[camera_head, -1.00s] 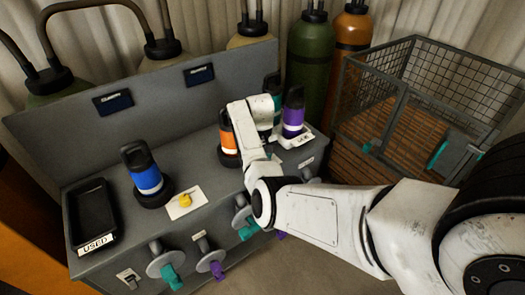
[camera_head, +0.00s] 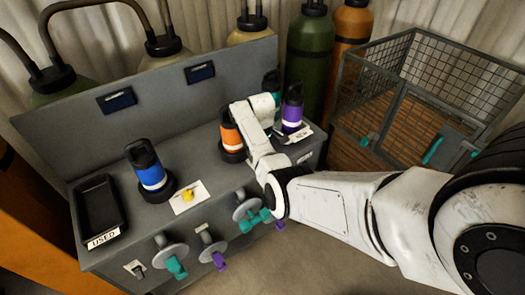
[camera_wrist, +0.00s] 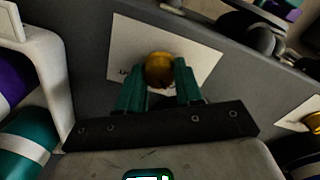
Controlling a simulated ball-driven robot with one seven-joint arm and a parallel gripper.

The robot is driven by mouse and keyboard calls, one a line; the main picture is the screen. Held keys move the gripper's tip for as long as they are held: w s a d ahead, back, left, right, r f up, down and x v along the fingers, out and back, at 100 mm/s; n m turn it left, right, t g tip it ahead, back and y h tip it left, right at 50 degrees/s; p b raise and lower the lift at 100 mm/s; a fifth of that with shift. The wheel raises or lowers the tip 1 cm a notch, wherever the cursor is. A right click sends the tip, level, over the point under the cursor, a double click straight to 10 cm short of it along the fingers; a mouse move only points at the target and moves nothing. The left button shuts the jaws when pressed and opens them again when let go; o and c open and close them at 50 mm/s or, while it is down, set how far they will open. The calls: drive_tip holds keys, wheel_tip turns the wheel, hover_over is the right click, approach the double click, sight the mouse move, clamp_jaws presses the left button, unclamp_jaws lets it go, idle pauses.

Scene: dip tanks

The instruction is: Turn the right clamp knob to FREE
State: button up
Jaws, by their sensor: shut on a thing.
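The right clamp knob (camera_wrist: 160,68) is yellow and round and sits on a white label plate (camera_wrist: 205,58) in the wrist view. My gripper (camera_wrist: 158,80) has its teal fingers on either side of this knob, shut on it. The label's writing is mostly covered, so I cannot read the knob's setting. In the head view my wrist hides this knob and my fingers. The other yellow knob (camera_head: 187,195) shows on its white plate in front of the blue bottle; its edge also shows at the right of the wrist view (camera_wrist: 314,121).
A blue bottle (camera_head: 148,165), an orange bottle (camera_head: 230,130) and a purple bottle (camera_head: 292,108) stand on the grey bench. A black USED tray (camera_head: 98,212) is at its left end. Valve handles (camera_head: 175,266) stick out in front. A wire cage (camera_head: 425,95) stands right.

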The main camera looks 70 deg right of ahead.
drive_tip(key=shift+w+r, duration=0.15)
idle(0.3)
drive_tip(key=o, duration=1)
drive_tip(key=shift+o, duration=0.2)
wheel_tip(320, 180, up, 11)
drive_tip(key=shift+a+f, duration=0.15)
drive_tip(key=shift+f, duration=0.05)
